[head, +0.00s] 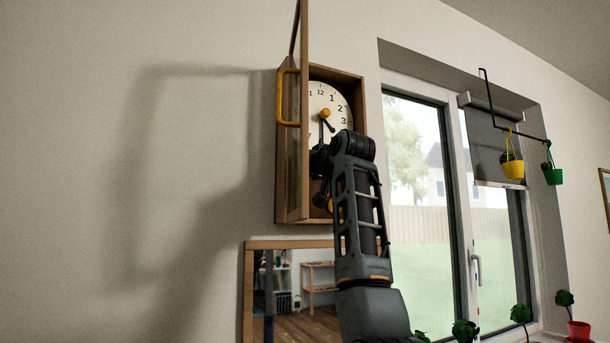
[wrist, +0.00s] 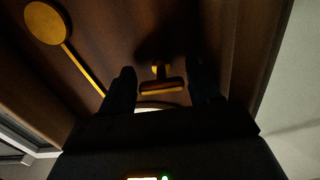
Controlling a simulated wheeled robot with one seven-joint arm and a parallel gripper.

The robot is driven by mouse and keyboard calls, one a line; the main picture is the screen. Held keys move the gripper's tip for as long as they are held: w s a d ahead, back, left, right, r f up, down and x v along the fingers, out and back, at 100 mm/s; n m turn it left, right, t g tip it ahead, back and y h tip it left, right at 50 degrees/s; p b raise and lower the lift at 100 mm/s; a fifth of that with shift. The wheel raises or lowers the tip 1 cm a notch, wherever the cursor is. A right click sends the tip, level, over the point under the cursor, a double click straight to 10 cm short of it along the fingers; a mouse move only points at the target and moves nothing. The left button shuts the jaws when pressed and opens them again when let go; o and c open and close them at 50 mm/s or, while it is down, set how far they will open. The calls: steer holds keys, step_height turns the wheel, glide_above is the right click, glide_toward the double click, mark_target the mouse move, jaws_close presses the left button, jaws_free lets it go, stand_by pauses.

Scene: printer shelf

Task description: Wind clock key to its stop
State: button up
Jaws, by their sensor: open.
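The clock is a wooden wall case (head: 283,180) with a pale numbered face (head: 318,97) and dark hands on a yellow hub. Its door (head: 304,60), with a yellow handle (head: 289,97), stands open. A yellow T-shaped key (wrist: 162,86) shows in the wrist view, its crossbar running left to right. My gripper (wrist: 160,74) is open, one dark finger on each side of the key. I cannot tell whether either finger touches it. In the head view my gripper (head: 320,157) is at the case just below the face, and my arm hides the key there.
The yellow pendulum disc (wrist: 46,23) and its rod hang beside the key inside the case. A framed mirror (head: 300,243) is below the clock. A window (head: 420,200) is to the right, with hanging pots (head: 513,169) and plants on the sill.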

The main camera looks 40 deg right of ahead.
steer(key=b+v, duration=0.2)
steer(key=v, duration=0.5)
steer(key=shift+s, duration=0.2)
